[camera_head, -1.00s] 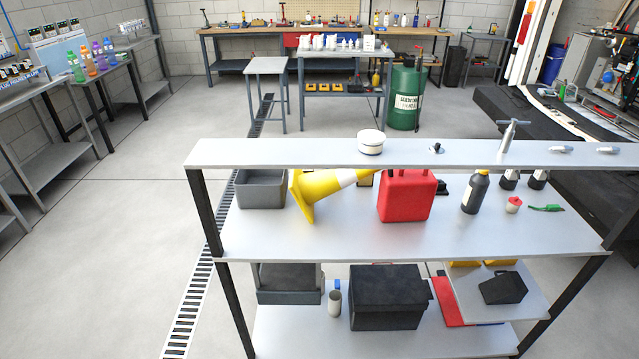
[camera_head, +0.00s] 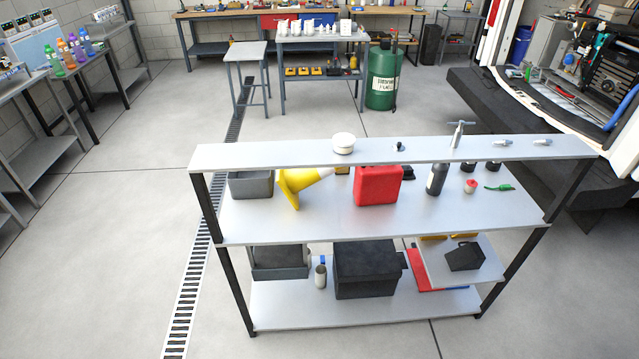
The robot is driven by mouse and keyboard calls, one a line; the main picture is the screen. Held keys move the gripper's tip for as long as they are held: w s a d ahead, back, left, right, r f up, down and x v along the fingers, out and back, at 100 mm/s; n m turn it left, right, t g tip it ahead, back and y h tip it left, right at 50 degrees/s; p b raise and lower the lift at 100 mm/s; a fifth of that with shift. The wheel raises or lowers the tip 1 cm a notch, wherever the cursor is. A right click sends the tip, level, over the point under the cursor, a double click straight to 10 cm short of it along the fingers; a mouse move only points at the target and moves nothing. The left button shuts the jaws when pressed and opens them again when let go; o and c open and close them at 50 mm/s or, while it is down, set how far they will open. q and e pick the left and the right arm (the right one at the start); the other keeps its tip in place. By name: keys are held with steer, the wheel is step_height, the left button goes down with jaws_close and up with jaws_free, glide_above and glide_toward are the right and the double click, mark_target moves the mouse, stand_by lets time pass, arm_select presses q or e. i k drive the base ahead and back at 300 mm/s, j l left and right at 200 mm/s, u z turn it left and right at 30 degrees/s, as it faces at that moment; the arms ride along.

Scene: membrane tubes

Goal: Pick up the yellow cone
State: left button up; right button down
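The yellow cone (camera_head: 290,188) with a white band lies tilted on its side on the middle shelf of the grey shelf unit. Its wide yellow base faces left and down, and its narrow end points right and up, partly hidden by the top shelf's edge. It sits between a grey bin (camera_head: 251,187) and a red canister (camera_head: 378,186). Neither of my grippers shows in the head view.
The shelf unit's top board (camera_head: 240,157) runs above the cone and holds a white round container (camera_head: 343,143). A dark bottle (camera_head: 437,180) stands right of the canister. The lower shelf holds a black box (camera_head: 365,270) and bins. Floor around the unit is clear.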

mark_target(290, 182)
steer(key=i+j+z, duration=0.1)
steer(key=j+z, duration=0.25)
steer(key=i+j+z, duration=0.1)
steer(key=z, duration=0.25)
steer(key=j+z, duration=0.3)
steer(key=i+j, duration=0.05)
steer(key=j, duration=0.05)
